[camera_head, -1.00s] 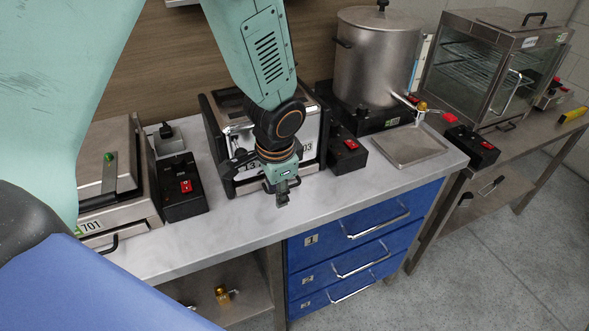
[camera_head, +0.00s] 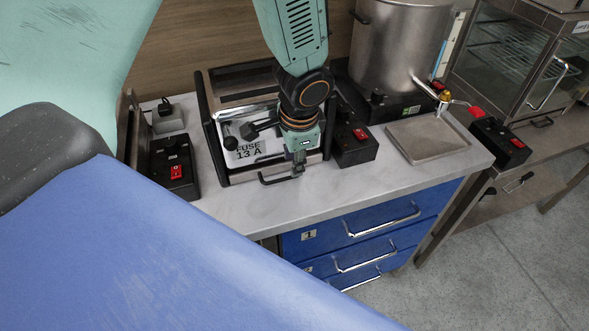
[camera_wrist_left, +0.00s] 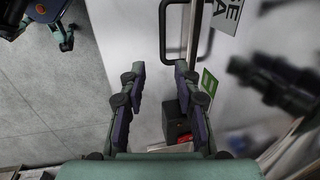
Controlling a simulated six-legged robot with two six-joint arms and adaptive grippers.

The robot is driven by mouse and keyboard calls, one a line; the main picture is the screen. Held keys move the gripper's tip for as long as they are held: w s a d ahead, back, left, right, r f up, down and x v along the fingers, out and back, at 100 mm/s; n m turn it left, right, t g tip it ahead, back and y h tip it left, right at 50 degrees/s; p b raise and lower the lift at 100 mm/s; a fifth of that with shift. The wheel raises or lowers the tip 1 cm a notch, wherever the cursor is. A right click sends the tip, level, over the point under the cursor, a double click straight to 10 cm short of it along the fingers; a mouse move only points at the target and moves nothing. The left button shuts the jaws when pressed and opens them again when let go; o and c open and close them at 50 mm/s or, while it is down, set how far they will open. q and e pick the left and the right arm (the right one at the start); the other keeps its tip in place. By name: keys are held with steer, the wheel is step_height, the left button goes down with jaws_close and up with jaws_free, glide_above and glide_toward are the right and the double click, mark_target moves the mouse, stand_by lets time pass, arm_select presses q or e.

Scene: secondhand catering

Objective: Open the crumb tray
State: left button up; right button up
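The toaster (camera_head: 210,125) is a chrome and black box on the counter with a "FUSE 13 A" label on its front. A black U-shaped handle (camera_head: 268,180) at its lower front edge looks like the crumb tray's; the tray appears closed. My left gripper (camera_head: 298,170) points down at the handle's right end. In the left wrist view the handle (camera_wrist_left: 163,35) lies just beyond the fingertips of my left gripper (camera_wrist_left: 160,72), which are apart with nothing between them. I cannot tell whether a finger touches the handle. My right gripper is not in view.
Black switch boxes stand left (camera_head: 172,168) and right (camera_head: 357,145) of the toaster. A large steel urn (camera_head: 400,45) and a drip tray (camera_head: 428,140) are further right. The counter's front strip (camera_head: 235,205) is clear. Blue drawers (camera_head: 365,235) with metal handles are below.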

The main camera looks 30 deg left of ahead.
mark_target(289, 177)
arm_select(q)
steer(key=b+x, duration=0.1)
steer(key=x, duration=0.2)
steer(key=a+x, duration=0.1)
steer(key=x, duration=0.2)
steer(key=shift+r+b, duration=0.1)
steer(key=shift+b, duration=0.3)
steer(key=shift+d, duration=0.25)
steer(key=shift+s+d, duration=0.15)
steer(key=shift+s, duration=0.05)
steer(key=shift+w+a+f, duration=0.2)
steer(key=shift+a, duration=0.15)
steer(key=c, duration=0.3)
steer(key=shift+c, duration=1.1)
steer(key=shift+d+r, duration=0.15)
steer(key=shift+d, duration=0.1)
jaws_close()
steer(key=shift+s, duration=0.1)
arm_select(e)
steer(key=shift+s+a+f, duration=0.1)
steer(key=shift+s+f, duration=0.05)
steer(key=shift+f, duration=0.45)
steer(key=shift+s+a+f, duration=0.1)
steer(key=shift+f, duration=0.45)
